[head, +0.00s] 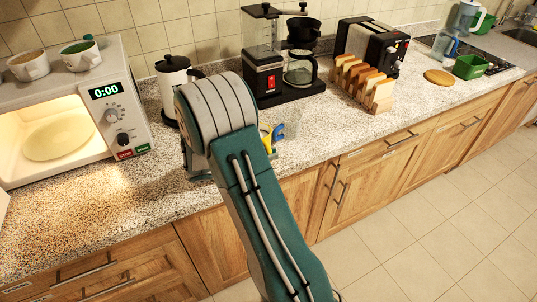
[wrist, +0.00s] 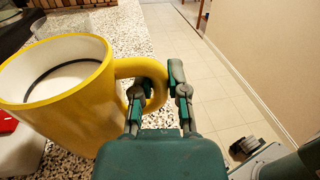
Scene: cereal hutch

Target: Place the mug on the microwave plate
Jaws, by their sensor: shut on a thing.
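The yellow mug (wrist: 75,100) fills the left of the wrist view, its open rim up and its inside pale with a dark ring. My gripper (wrist: 155,92) is shut on the mug's handle, which points right. In the head view a small yellow patch of the mug (head: 266,143) shows beside my arm; the rest of it and most of my gripper are hidden. The microwave plate (head: 60,141) is a pale round disc inside the lit, open microwave (head: 128,112) at the left. Nothing rests on the visible part of the plate.
A white canister (head: 172,80), a coffee maker (head: 264,75), a toast rack (head: 362,85) and a toaster (head: 370,45) line the wall. The speckled counter (head: 110,205) before the microwave is clear.

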